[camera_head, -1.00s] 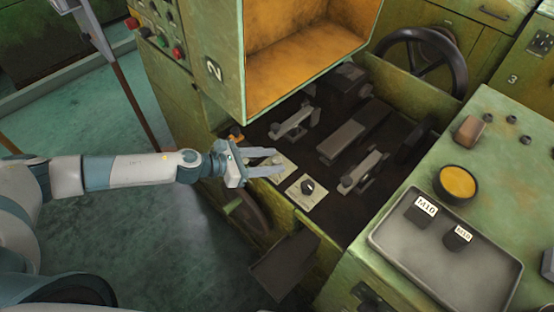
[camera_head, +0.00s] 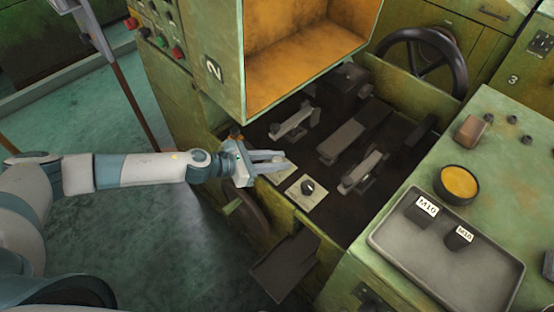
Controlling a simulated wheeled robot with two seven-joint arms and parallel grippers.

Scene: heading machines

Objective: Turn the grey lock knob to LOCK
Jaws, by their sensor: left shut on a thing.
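My left gripper (camera_head: 281,160) reaches in from the left, over a pale plate (camera_head: 283,174) on the machine's front ledge. Its two fingers are shut on the grey lock knob (camera_head: 277,160), of which only a little shows between them. The knob's pointer and any LOCK marking are hidden or too small to read. My right gripper is not in view.
A black knob (camera_head: 307,187) on a second pale plate sits just right of the gripper. An open orange-lined housing (camera_head: 300,60) stands above and behind. Dark clamps (camera_head: 362,172) lie inside the machine, and a grey tray (camera_head: 450,270) is at the right.

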